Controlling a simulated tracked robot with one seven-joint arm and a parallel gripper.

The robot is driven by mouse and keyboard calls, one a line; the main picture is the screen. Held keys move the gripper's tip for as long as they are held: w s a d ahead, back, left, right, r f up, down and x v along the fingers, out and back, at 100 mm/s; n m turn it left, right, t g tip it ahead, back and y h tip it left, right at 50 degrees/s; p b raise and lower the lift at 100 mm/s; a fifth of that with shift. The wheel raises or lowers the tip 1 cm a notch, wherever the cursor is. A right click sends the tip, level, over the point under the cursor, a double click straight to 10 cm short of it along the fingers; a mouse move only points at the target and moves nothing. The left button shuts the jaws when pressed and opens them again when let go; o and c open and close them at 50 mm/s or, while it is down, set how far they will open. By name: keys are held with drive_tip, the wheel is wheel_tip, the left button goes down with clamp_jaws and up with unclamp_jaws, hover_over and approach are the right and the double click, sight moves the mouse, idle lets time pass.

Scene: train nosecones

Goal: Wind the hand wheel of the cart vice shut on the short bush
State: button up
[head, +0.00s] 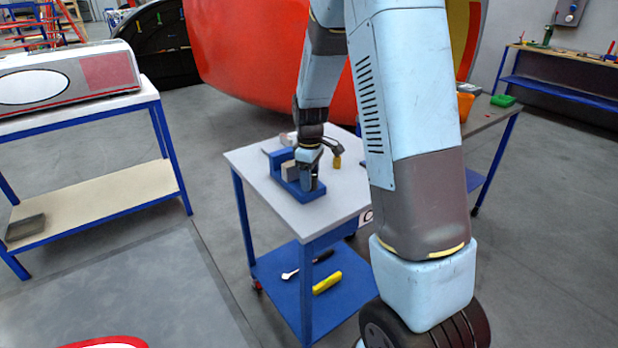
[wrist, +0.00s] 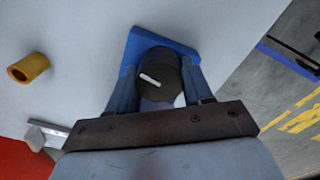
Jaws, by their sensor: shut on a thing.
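The blue cart vice (head: 305,190) stands on the grey top of the cart (head: 345,195), with a pale block-shaped jaw (head: 289,169) showing. The dark round hand wheel (wrist: 158,75) with a white mark shows in the wrist view, in front of the blue vice body (wrist: 137,42). My gripper (head: 314,180) is at the near right end of the vice. In the wrist view my gripper (wrist: 155,90) has its two fingers shut on the hand wheel, one on each side. A yellow-brown hollow bush (wrist: 28,68) lies apart on the cart top; a yellow piece (head: 337,162) shows there in the head view.
A wrench (head: 300,270) and a yellow tool (head: 327,282) lie on the cart's lower shelf. A blue-framed table (head: 100,105) with a train model stands left. A large red nosecone (head: 250,60) is behind. A bench with an orange bin (head: 465,105) stands right.

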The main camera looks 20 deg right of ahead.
drive_tip(key=shift+m, duration=0.3)
drive_tip(key=m, duration=0.2)
drive_tip(key=shift+m, duration=0.3)
drive_tip(key=m, duration=0.4)
drive_tip(key=shift+m, duration=0.3)
drive_tip(key=m, duration=0.4)
drive_tip(key=shift+m, duration=2.1)
drive_tip(key=o, duration=1)
drive_tip(key=shift+o, duration=0.2)
